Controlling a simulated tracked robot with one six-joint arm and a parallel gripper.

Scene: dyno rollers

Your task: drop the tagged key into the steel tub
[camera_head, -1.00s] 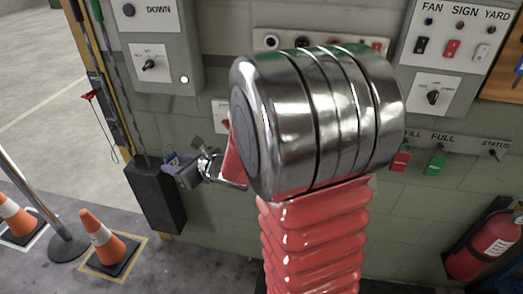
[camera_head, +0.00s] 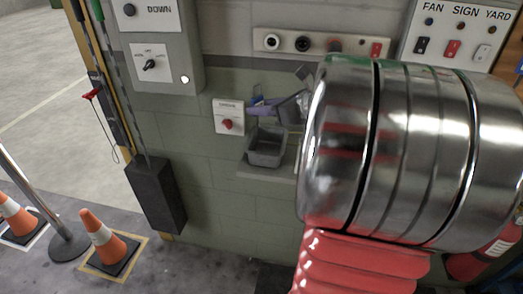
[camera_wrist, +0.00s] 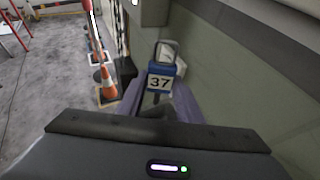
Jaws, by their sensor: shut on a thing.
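My gripper (camera_head: 272,106) is at centre in the head view, partly hidden behind my large shiny arm link. It is shut on the tagged key, whose blue tag shows between the fingers in the wrist view (camera_wrist: 161,83). The tag has a white plate reading 37, with a grey metal part beyond it. The fingers (camera_wrist: 158,104) are purple-grey. The steel tub (camera_head: 267,150) is a small grey open box on a wall ledge. In the head view my gripper appears just above the tub, apart from its rim; the depth between them is hard to tell. The wrist view does not clearly show the tub.
The ledge (camera_head: 258,172) juts from the block wall. A white box with a red knob (camera_head: 228,117) is left of the tub. A switch strip (camera_head: 320,44) runs above. A dark box (camera_head: 156,195) and orange cones (camera_head: 103,235) stand at left.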

